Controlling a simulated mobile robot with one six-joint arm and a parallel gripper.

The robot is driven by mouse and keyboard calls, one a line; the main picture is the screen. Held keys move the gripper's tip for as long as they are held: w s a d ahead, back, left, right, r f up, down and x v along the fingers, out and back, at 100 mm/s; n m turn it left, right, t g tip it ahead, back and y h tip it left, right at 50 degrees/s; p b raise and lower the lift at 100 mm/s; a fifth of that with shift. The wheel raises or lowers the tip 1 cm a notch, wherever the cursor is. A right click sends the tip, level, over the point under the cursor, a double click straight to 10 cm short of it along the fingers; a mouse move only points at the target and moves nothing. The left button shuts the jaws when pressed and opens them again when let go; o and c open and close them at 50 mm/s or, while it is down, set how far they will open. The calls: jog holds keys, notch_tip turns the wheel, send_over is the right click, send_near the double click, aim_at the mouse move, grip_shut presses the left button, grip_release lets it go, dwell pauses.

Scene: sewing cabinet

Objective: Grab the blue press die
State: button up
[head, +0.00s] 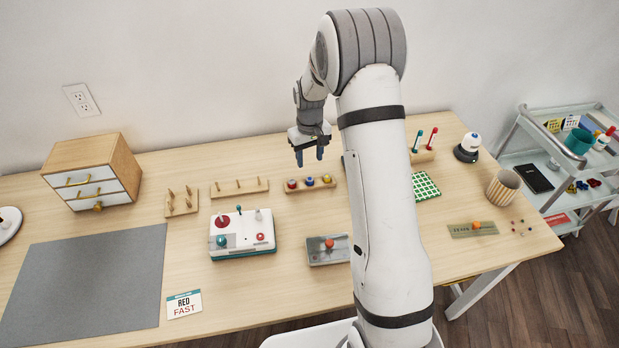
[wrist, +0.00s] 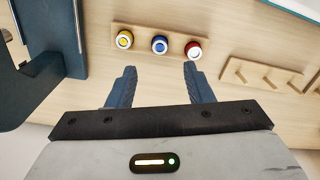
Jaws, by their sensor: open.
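The blue press die (head: 310,181) sits in the middle of a small wooden rack (head: 297,189) on the table, between a red die (head: 292,184) and a yellow die (head: 327,179). In the wrist view the blue die (wrist: 159,44) shows between the yellow die (wrist: 124,39) on the left and the red die (wrist: 193,50) on the right. My gripper (head: 310,155) is above the rack, pointing down. Its two fingers (wrist: 160,80) are apart with nothing between them. The blue die lies just beyond the fingertips in the wrist view, roughly in line with the gap.
A pegged wooden strip (head: 240,187) lies left of the rack. A white machine with knobs (head: 242,232) and a grey box with an orange knob (head: 328,250) stand in front. A green grid mat (head: 424,187) is to the right, partly behind my arm.

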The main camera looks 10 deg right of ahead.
aim_at(310, 179)
jog(key=shift+w+f, duration=0.2)
jog(key=shift+f, duration=0.55)
notch_tip(310, 179, down, 7)
jog(key=shift+s+p, duration=0.15)
jog(key=shift+p, duration=0.8)
jog(key=shift+c, duration=0.2)
grip_shut()
